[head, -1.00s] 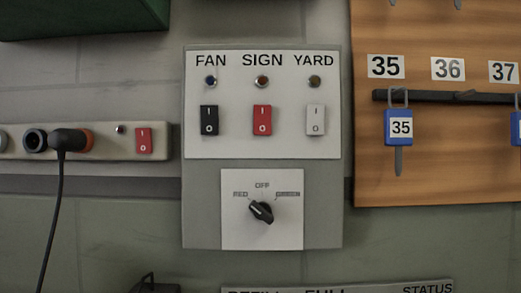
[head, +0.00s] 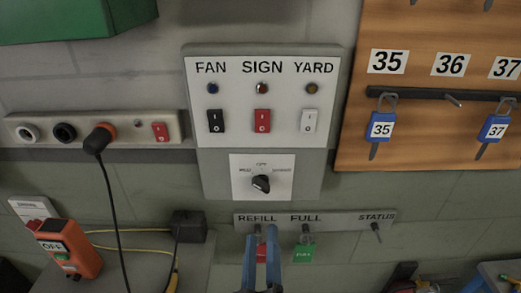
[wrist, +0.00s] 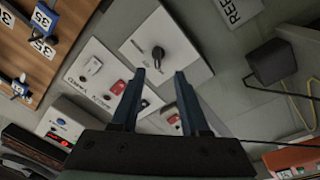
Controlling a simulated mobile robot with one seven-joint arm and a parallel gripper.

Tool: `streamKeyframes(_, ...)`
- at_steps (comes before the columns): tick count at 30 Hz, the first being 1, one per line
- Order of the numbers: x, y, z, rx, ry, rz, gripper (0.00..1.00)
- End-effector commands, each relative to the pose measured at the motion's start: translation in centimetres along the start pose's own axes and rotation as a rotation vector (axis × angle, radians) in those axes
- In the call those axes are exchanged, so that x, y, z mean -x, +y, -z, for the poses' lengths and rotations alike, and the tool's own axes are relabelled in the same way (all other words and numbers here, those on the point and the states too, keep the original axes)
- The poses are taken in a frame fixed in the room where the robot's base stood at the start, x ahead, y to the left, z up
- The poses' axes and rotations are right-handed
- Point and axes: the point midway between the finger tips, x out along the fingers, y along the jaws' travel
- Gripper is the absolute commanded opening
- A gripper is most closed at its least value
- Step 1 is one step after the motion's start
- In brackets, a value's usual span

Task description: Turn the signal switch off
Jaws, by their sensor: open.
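The grey wall panel (head: 190,165) carries a white plate labelled FAN, SIGN and YARD. Under SIGN is a red rocker switch (head: 262,121) marked I and O, with a small reddish lamp (head: 262,89) above it. Which end is pressed is not clear. The red rocker also shows in the wrist view (wrist: 118,87). A black rotary knob (head: 261,183) sits on a lower plate, its pointer toward the upper left; it also shows in the wrist view (wrist: 158,52). My gripper (head: 262,235) is open and empty below the knob plate, apart from the switches.
A black rocker (head: 216,121) and a white rocker (head: 309,121) flank the red one. Left is a power strip (head: 140,127) with a plugged cable. Right is a wooden key board (head: 430,130). Below is a REFILL/FULL rail (head: 345,219) with hanging tags.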

Motion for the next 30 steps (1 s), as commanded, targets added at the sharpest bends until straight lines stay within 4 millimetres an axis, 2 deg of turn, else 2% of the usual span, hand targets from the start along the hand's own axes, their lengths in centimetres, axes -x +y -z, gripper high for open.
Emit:
streamKeyframes(1,0.3,1.3,1.4,0.022,-0.014,0.018,0.45)
streamKeyframes(4,1.1,1.7,1.9,0.062,-0.032,0.045,0.45)
streamKeyframes(11,2.3,1.9,2.2,0.117,-0.053,0.084,0.45)
streamKeyframes(16,2.1,1.7,2.1,0.126,-0.055,0.089,0.45)
streamKeyframes(20,0.7,1.6,2.1,0.125,-0.054,0.088,0.45)
streamKeyframes(30,-5.2,1.3,1.9,0.123,-0.054,0.088,0.45)
